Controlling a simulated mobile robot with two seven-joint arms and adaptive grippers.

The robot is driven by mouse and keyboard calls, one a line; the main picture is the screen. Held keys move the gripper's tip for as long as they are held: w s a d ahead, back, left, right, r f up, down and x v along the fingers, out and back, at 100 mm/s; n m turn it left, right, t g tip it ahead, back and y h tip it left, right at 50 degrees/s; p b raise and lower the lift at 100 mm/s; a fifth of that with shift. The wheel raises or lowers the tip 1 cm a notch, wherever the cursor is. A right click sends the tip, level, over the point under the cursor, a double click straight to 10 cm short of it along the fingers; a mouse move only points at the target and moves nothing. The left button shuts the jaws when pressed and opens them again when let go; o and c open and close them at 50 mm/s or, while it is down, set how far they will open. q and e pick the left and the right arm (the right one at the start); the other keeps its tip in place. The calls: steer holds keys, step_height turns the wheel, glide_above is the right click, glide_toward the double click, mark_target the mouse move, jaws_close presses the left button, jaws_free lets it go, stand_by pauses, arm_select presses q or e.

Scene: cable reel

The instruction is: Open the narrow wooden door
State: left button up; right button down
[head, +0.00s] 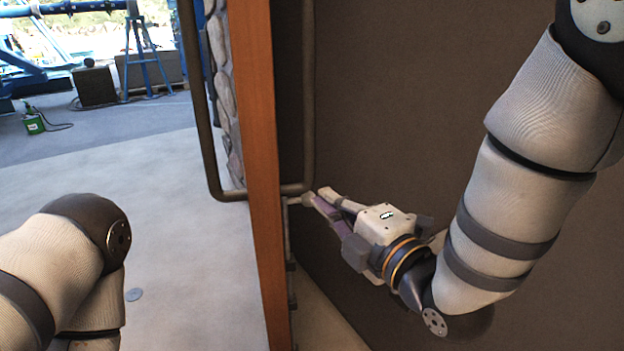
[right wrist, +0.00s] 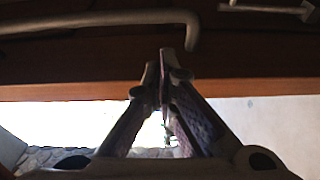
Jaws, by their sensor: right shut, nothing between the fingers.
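The narrow wooden door shows almost edge-on in the head view, with its orange-brown edge (head: 258,150) running top to bottom. A long grey bar handle (head: 205,120) stands out on its left side, and another bar (head: 308,90) runs along its right side. My right gripper (head: 314,196) is shut and empty, on the right of the door edge, close to the lower end of the right bar. I cannot tell if it touches. In the right wrist view the fingertips (right wrist: 166,60) overlap the door edge (right wrist: 70,91), just below the bent bar end (right wrist: 191,32). My left gripper is out of view.
A dark brown wall or panel (head: 420,100) fills the space behind my right arm. Stonework (head: 222,90) shows behind the left handle. Left of the door is open pale floor (head: 180,230).

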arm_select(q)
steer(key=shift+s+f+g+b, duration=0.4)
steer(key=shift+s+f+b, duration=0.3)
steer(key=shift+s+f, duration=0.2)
arm_select(e)
steer(key=x, duration=1)
steer(key=shift+a+r, duration=0.2)
steer(key=shift+r, duration=0.2)
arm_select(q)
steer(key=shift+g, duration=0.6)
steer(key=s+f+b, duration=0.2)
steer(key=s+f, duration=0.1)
arm_select(e)
steer(key=w+d, duration=0.5)
steer(key=d, duration=0.6)
steer(key=w+d, duration=0.5)
steer(key=d, duration=0.7)
steer(key=shift+d, duration=0.25)
steer(key=shift+s, duration=0.1)
